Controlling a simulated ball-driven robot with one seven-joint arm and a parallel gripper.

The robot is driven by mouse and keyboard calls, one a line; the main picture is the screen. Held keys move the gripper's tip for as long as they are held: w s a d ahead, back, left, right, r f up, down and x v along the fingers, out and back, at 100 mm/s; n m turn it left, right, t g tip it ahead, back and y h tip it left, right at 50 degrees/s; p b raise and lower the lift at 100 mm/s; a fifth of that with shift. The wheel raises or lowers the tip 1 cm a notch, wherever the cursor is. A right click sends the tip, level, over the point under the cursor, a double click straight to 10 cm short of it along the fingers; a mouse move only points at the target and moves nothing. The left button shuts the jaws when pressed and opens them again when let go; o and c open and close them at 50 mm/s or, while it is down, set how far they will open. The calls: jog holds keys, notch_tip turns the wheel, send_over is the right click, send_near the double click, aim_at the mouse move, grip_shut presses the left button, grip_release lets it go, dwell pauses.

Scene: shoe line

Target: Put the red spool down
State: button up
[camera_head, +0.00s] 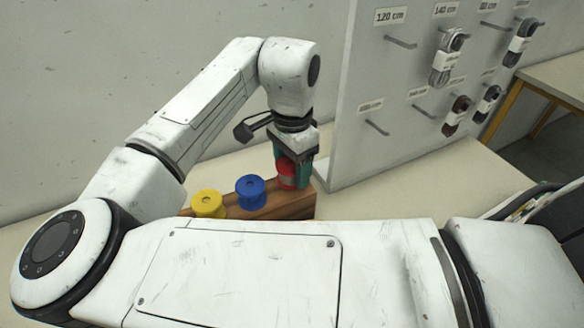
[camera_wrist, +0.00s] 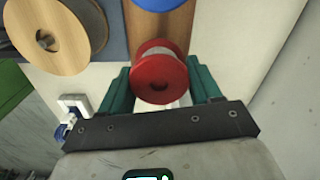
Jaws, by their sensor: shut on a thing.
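The red spool (camera_head: 286,172) is between the fingers of my gripper (camera_head: 294,166), at the right end of a brown wooden block (camera_head: 300,205). In the wrist view the red spool (camera_wrist: 159,79) sits between the two green fingers of my gripper (camera_wrist: 158,92), with its round red flange facing the camera. My gripper is shut on it. The spool overlaps the end of the wooden block (camera_wrist: 160,24) in the wrist view. I cannot tell whether it touches the block.
A blue spool (camera_head: 251,190) and a yellow spool (camera_head: 208,203) stand on the block to the left. A white pegboard (camera_head: 352,150) with hooks and hanging laces rises close on the right. A large wooden reel (camera_wrist: 52,30) shows at the wrist view's upper left.

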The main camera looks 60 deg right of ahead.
aim_at(292, 164)
jog(key=shift+f, duration=0.7)
jog(key=shift+f, duration=0.1)
jog(key=o, duration=1.2)
notch_tip(292, 164, up, 12)
jog(key=shift+r, duration=0.15)
